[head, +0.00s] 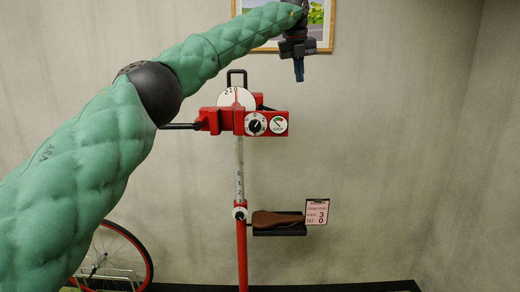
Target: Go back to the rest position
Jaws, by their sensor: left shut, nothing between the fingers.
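My left gripper (299,70) is at the top of the head view, right of centre, at the end of the green padded arm that comes in from the left. Its fingers point down and are shut with nothing between them. It hangs in front of the wall, above and right of the red stand, and touches nothing that I can see. My right gripper is not in view.
A red stand (242,245) with a red clamp head (215,121) and dials stands at the centre. A tray (280,231) on it holds a brown saddle (277,219); a sign (317,212) is beside it. A wheel (118,255) is lower left. A picture (320,25) hangs behind.

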